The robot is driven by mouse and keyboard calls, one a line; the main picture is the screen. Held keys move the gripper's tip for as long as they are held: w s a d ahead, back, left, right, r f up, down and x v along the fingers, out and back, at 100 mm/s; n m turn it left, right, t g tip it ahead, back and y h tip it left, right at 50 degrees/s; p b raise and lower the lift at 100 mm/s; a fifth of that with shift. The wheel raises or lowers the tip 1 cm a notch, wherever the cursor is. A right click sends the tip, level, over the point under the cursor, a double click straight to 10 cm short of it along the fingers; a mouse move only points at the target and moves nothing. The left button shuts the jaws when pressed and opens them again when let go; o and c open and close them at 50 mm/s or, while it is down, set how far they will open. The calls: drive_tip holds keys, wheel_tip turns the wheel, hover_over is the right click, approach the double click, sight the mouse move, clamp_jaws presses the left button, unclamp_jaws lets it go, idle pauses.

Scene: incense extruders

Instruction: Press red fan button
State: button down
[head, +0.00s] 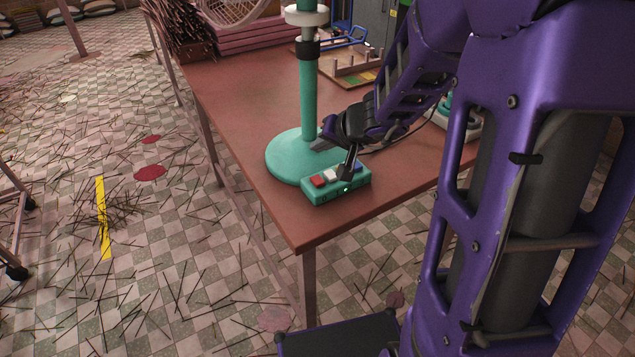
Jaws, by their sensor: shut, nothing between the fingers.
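The red fan button (318,180) is the leftmost button on a small teal control box (338,193) near the table's front corner. A white button (331,174) sits to its right, and a blue button (358,165) is partly visible farther right. A small green light shows on the box's front side. My gripper (347,177) is shut and empty. Its tips point down at the box, right of the white button and apart from the red one. I cannot tell whether the tips touch the box. The teal fan stand (309,95) rises from a round base just behind the box.
The brown table (235,100) is bare left of the fan base. Pink stacked boards (240,35), dark stick bundles (180,25) and a wooden peg rack (355,70) stand toward the back. A dark cable runs right of the base. Scattered sticks cover the checkered floor.

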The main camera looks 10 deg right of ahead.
sight(320, 183)
wheel_tip(320, 183, down, 7)
drive_tip(key=b, duration=0.5)
drive_tip(key=shift+r+b, duration=0.1)
drive_tip(key=shift+b, duration=0.25)
idle(1.4)
drive_tip(key=shift+f+b, duration=0.3)
drive_tip(key=shift+f, duration=0.55)
idle(0.7)
drive_tip(key=shift+r, duration=0.1)
drive_tip(key=shift+r+p, duration=0.5)
drive_tip(key=shift+r, duration=0.25)
drive_tip(key=shift+r+p, duration=1.7)
drive_tip(key=shift+r, duration=0.85)
